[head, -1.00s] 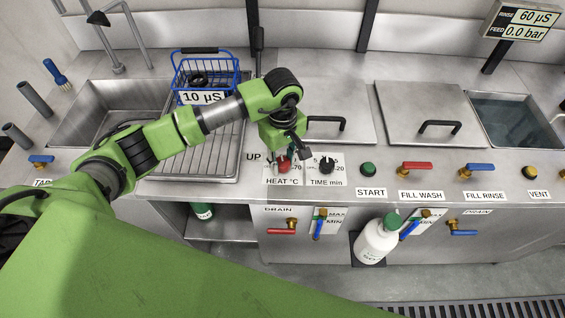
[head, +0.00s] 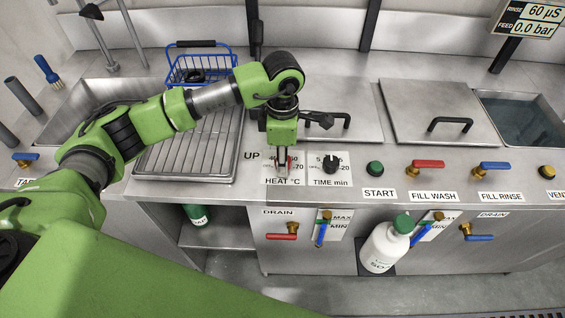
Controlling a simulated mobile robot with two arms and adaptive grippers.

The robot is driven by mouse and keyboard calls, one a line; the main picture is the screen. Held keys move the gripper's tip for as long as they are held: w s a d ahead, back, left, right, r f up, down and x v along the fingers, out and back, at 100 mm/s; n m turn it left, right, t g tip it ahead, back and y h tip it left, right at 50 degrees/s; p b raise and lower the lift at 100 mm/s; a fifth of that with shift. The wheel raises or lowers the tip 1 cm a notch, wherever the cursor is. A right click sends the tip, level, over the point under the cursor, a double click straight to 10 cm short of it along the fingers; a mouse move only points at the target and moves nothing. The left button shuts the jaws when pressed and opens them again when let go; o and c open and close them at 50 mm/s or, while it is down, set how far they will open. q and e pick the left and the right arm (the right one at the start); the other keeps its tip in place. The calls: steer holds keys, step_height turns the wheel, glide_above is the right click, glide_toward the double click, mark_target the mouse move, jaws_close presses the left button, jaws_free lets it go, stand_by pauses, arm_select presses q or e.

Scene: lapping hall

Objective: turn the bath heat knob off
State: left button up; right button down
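The bath heat knob (head: 282,169) is on the front panel above the label HEAT °C. My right gripper is not in view.
The black TIME knob (head: 331,163) stands close to the right of the heat knob. Further right are the green START button (head: 375,168) and the red FILL WASH lever (head: 428,164). A blue wire basket (head: 202,70) stands behind my arm. A white bottle (head: 384,247) stands below the panel.

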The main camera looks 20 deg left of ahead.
arm_select(q)
steer(key=shift+n+b, duration=0.65)
steer(key=shift+n, duration=0.75)
steer(key=o, duration=1.1)
steer(key=shift+r, duration=0.1)
steer(key=shift+r, duration=0.4)
step_height(320, 180, up, 11)
